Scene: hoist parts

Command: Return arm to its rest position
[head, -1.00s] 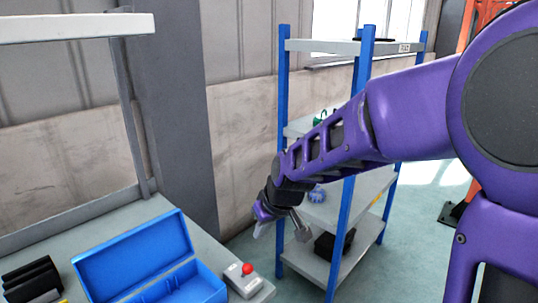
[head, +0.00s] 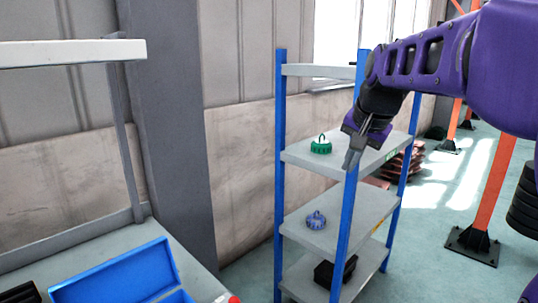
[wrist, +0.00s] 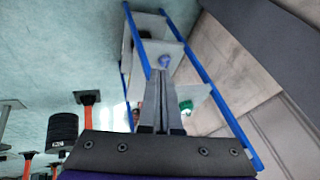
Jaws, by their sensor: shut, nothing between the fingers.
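My purple arm reaches in from the right in the head view. My gripper (head: 353,160) points down in front of the shelf rack's near blue post. Its grey fingers are together and hold nothing. In the wrist view my gripper (wrist: 161,88) also shows with its fingers together, pointing toward the rack.
The blue-posted rack (head: 340,214) holds a green part (head: 321,146), a blue part (head: 316,220) and a black block (head: 324,272). A bench (head: 95,246) with an open blue box (head: 118,275) is at lower left. Orange posts (head: 490,205) stand at right.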

